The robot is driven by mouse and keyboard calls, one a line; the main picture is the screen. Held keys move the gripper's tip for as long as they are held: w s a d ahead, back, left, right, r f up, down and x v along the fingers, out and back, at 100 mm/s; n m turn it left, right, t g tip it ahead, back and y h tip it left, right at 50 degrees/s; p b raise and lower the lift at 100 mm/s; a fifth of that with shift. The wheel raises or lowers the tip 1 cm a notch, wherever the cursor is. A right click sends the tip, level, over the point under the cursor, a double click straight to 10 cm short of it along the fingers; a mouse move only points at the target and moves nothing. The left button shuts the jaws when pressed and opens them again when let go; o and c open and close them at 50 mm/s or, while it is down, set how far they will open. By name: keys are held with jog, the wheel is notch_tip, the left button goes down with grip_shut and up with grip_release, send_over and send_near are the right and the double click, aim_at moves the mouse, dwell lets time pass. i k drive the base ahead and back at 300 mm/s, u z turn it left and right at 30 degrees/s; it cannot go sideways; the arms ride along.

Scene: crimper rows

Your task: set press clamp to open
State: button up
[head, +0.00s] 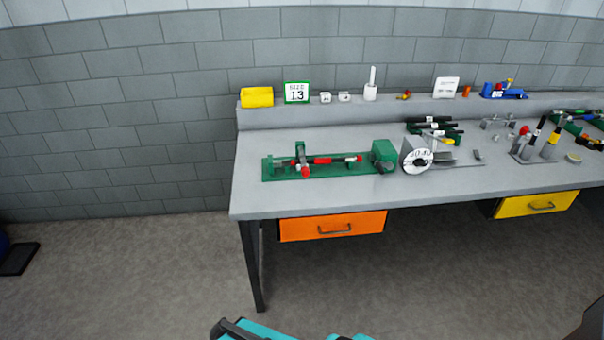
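A long green fixture (328,167) lies on the left part of the grey workbench. A small upright green frame stands near its left end, with a red knob below it. A red-and-black bar lies along the fixture, and a green block (383,152) sits at its right end. This looks like the press with its clamp, but no label confirms it. The clamp is too small here to tell whether it is open or closed. Teal and dark parts of my own body show at the bottom edge. My gripper's fingers are not in view.
A grey device with a white numbered dial (417,160) stands right of the fixture. Tools and stands crowd the bench farther right. The back ledge holds a yellow block (257,97) and a "SIZE 13" sign (297,92). An orange drawer (333,226) hangs below. The floor in front is clear.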

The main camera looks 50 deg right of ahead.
aim_at(305, 171)
jog(key=z, duration=0.1)
jog(key=i, duration=0.95)
jog(key=u, duration=0.1)
